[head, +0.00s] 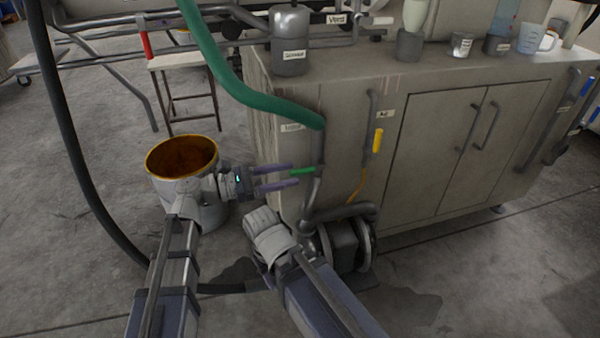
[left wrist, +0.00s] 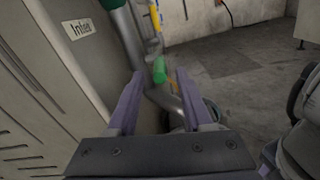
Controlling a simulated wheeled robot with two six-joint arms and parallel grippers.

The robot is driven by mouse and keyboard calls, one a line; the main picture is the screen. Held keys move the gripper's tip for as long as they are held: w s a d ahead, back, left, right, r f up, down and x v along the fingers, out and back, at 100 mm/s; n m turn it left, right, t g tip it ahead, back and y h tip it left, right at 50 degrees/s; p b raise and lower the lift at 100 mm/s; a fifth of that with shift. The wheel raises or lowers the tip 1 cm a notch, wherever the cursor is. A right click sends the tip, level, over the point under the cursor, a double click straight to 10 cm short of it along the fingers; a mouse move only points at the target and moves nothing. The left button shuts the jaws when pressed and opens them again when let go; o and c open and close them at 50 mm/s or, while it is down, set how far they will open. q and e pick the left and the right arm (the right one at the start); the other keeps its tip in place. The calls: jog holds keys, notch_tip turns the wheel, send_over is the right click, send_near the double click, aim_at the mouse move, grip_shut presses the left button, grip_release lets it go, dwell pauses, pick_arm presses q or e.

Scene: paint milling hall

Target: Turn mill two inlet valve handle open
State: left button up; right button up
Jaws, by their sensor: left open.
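The green valve handle (head: 302,171) sits on a grey vertical pipe at the left front of the grey mill cabinet, below a green hose. It points left toward my left gripper (head: 296,176), which is open and empty. In the head view its purple fingertips end close to the handle. In the left wrist view the green handle (left wrist: 160,70) shows between and beyond the fingertips (left wrist: 158,80); contact cannot be told. A small label (left wrist: 83,29), seeming to read "Inlet", is on the panel beside it. My right arm's wrist shows below the handle; its fingers are hidden.
A yellow handle (head: 378,140) is on a pipe to the right. A pump (head: 342,242) stands on the floor below. An open bucket (head: 200,215) with brown contents is behind my left wrist. The green hose (head: 225,75) hangs above. Floor at right is clear.

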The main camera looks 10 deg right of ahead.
aim_at(300, 172)
pick_arm(q)
jog(key=shift+w+d, duration=0.1)
jog(key=shift+d, duration=1.95)
grip_shut()
